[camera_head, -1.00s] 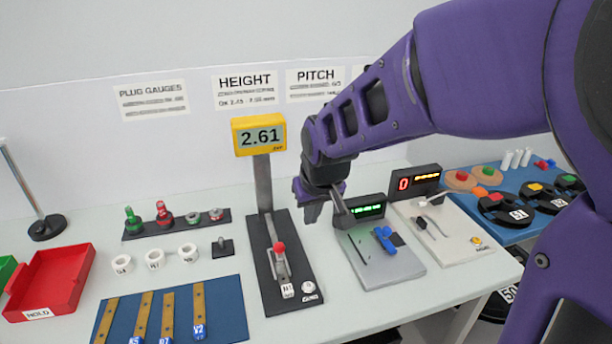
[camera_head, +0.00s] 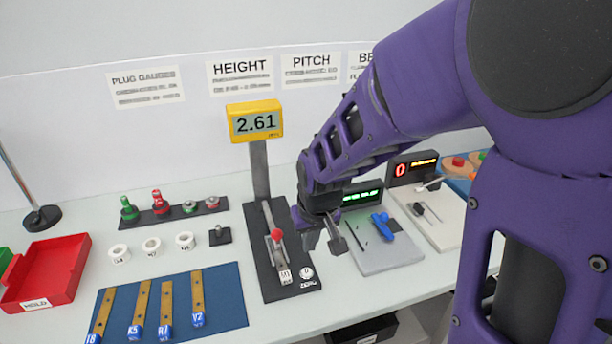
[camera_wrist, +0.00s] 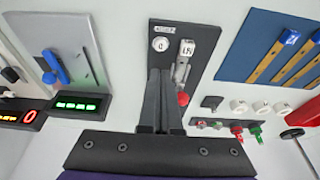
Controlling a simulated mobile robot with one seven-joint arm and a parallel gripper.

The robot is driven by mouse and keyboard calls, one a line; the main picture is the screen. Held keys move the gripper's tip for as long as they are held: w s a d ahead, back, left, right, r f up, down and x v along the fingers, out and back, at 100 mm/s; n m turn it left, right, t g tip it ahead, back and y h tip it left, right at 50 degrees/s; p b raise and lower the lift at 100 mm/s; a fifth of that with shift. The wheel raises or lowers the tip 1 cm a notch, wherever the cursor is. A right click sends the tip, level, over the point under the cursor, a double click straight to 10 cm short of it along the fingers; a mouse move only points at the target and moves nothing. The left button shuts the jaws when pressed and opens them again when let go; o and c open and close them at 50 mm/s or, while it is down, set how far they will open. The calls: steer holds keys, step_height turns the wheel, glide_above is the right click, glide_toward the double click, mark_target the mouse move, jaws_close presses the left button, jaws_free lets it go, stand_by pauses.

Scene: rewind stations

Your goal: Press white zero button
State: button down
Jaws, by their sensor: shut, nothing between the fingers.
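The white zero button (camera_head: 307,273) is a small round cap on the front end of the dark height gauge base (camera_head: 274,288). In the wrist view the button (camera_wrist: 160,44) lies just beyond my fingertips, beside the white block marked N1 (camera_wrist: 187,48). My gripper (camera_head: 326,246) is above and slightly behind the button, to its right in the head view, and apart from it. In the wrist view my gripper's fingers (camera_wrist: 160,74) are together with nothing between them. The yellow display (camera_head: 255,121) reads 2.61.
A red-knobbed lever (camera_head: 277,236) stands on the gauge base, left of my gripper. A grey plate with a blue clamp (camera_head: 382,225) lies to the right. White rings (camera_head: 152,246) and a blue mat with brass strips (camera_head: 224,290) lie to the left.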

mark_target(306, 271)
steer(key=x, duration=0.5)
steer(key=b+x, duration=0.1)
steer(key=x, duration=0.2)
steer(key=shift+s+d+f, duration=0.1)
steer(key=shift+s+f, duration=0.25)
steer(key=shift+f, duration=0.2)
